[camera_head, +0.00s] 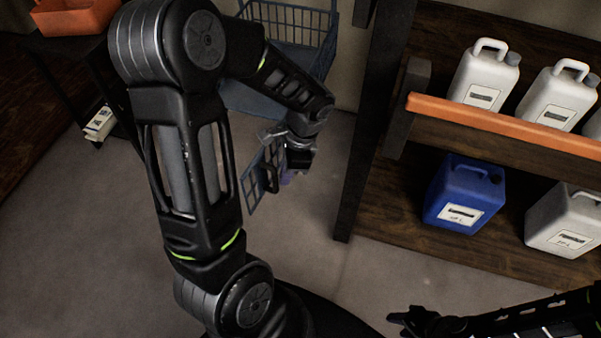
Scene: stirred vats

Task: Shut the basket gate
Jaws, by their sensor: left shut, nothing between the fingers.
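The blue wire basket (322,50) is at the top centre, partly hidden behind my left arm. A small blue grid panel, which looks like its gate (253,190), stands out below the basket's front and looks swung open. My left gripper (287,178) is shut and empty, just right of the gate panel. Whether it touches the panel I cannot tell. My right gripper (398,323) is low at the bottom right, far from the basket; its finger gap is not clear.
A wooden shelf rack with an orange front rail (480,118) stands at the right. It holds white jugs (484,77) above and a blue jug (464,192) below. An orange bin (75,15) is at the top left. The grey floor between is clear.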

